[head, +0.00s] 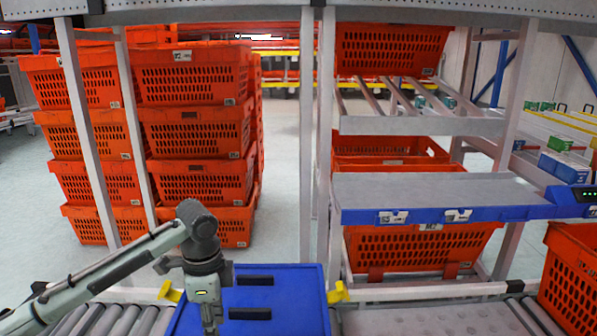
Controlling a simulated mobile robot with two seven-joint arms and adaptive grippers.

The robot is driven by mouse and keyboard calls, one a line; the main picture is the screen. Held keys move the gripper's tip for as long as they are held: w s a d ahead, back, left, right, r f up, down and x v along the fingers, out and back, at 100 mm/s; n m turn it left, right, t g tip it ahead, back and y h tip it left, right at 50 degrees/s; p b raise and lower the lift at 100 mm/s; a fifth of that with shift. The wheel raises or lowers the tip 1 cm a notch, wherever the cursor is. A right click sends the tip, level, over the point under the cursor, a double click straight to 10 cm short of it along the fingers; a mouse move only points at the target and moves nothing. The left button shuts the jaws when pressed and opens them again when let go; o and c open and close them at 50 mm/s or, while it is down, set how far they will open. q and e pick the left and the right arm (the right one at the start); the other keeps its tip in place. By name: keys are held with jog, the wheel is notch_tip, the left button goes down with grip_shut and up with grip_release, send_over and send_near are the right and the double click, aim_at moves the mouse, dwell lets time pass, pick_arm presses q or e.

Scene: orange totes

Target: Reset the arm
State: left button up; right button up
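My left arm reaches in from the left, bends at a dark grey joint and points straight down. My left gripper (211,325) hangs at the bottom of the head view, over the left part of a blue tray (297,290). Its fingertips are small and close to the bottom edge, so I cannot tell whether they are open or shut. No held object shows. My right arm and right gripper are not in view.
The tray, with dark bars (255,281), sits among conveyor rollers (115,318). Grey rack posts (307,130) stand behind. Orange totes (195,130) are stacked at the left. A grey shelf (430,190) with a blue front edge juts out at the right, near another orange tote (572,280).

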pick_arm(q)
jog(key=s+a+f+n+t, duration=0.15)
jog(key=a+f+n, duration=0.3)
jog(key=f, duration=0.55)
jog(key=s+a+f+n+t, duration=0.1)
jog(key=s+a+f+n, duration=0.25)
jog(key=a+f, duration=0.4)
jog(key=s+a+f+n+y, duration=0.2)
jog(key=s+a+f, duration=0.3)
jog(key=s+a, duration=0.35)
jog(key=s+a+f+n+y, duration=0.2)
jog(key=s+a+f+y, duration=0.15)
jog(key=s+a, duration=0.5)
jog(key=d+f+n+h, duration=0.1)
jog(key=d+f+h, duration=0.1)
jog(key=d, duration=0.7)
jog(key=d+f+n+h, duration=0.2)
jog(key=d+f, duration=0.2)
jog(key=d, duration=0.5)
jog(key=shift+s+f, duration=0.25)
jog(key=shift+s, duration=0.15)
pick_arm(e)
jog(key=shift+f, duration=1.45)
